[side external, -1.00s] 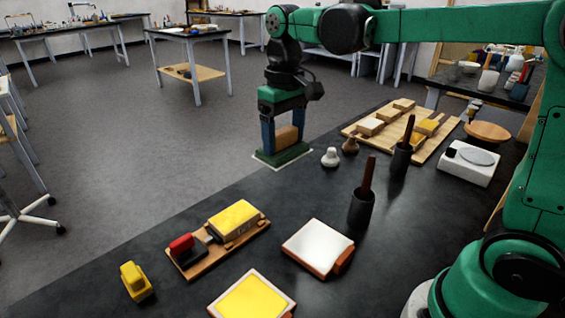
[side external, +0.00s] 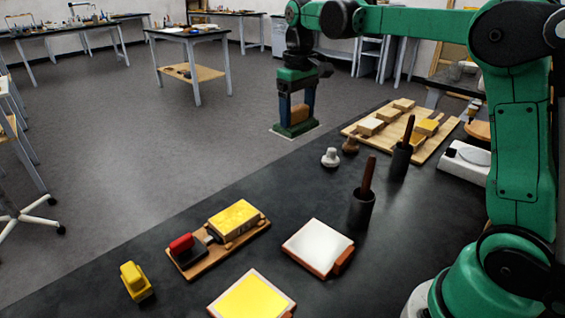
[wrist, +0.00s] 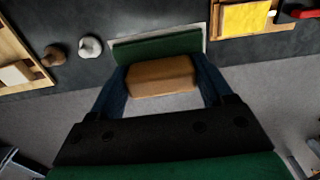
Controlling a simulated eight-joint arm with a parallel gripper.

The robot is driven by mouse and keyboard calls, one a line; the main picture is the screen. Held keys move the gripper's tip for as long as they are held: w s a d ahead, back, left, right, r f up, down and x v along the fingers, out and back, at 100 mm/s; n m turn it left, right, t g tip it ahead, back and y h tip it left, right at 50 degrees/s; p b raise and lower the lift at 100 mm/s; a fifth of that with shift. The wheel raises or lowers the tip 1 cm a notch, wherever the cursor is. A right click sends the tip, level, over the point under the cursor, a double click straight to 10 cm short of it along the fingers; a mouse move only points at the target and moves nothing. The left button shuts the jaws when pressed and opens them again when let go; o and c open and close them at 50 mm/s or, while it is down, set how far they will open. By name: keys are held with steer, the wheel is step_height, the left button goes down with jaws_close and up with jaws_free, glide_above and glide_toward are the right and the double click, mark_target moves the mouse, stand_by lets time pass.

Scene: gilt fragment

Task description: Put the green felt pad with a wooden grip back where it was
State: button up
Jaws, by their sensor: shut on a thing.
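My gripper (side external: 297,114) is shut on the tan wooden grip (side external: 299,112) of the green felt pad (side external: 296,129). The pad is upright, green side up, with a pale rim showing around its base. In the side view it overlaps the table's far-left edge, with floor behind it; its height above the table is hard to tell. In the wrist view the fingers (wrist: 162,85) flank the wooden grip (wrist: 162,76), and the green pad (wrist: 158,46) lies beyond it. The pad's underside is hidden.
A white knob-shaped piece (side external: 330,157) and a brown one (side external: 350,145) stand nearby. Behind them is a wooden board (side external: 433,146) with blocks. Two dark cups (side external: 361,210) hold sticks. A wooden tray (side external: 187,272) and white-topped block (side external: 318,246) lie nearer. Dark table between is clear.

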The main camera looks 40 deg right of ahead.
mark_target(297, 122)
step_height(297, 122, down, 17)
steer(key=shift+r, duration=0.1)
stand_by(0.4)
steer(key=o, duration=1)
steer(key=shift+f, duration=0.2)
steer(key=shift+o, duration=0.2)
steer(key=shift+r, duration=0.15)
step_height(297, 122, up, 12)
steer(key=shift+a+f, duration=0.1)
steer(key=s+a+t, duration=0.7)
steer(key=s+a, duration=0.1)
steer(key=s, duration=0.3)
steer(key=shift+s+r, duration=0.2)
steer(key=shift+s, duration=0.2)
